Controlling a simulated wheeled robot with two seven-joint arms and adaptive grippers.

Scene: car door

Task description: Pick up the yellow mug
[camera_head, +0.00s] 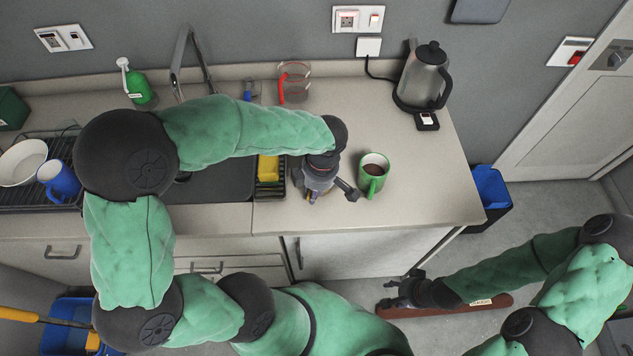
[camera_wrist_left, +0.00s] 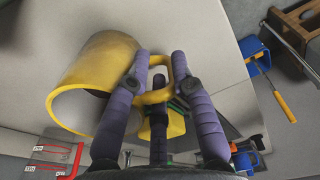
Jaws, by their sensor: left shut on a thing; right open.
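The yellow mug (camera_wrist_left: 88,72) shows large in the left wrist view, tilted in that picture with its open rim toward the lower left. Its handle (camera_wrist_left: 158,96) lies between the purple-padded fingers of my left gripper (camera_wrist_left: 165,70), which is shut on it. In the head view my left gripper (camera_head: 322,190) is low over the counter, left of the green mug, and it and its arm hide the yellow mug. My right gripper (camera_head: 392,297) is open and empty, down in front of the counter near the floor.
A green mug (camera_head: 373,178) with dark drink stands close right of my left gripper. A yellow sponge (camera_head: 268,168) sits in a black rack to the left. A measuring jug (camera_head: 295,82) and a kettle (camera_head: 425,75) stand behind. The counter (camera_head: 430,185) right of the green mug is clear.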

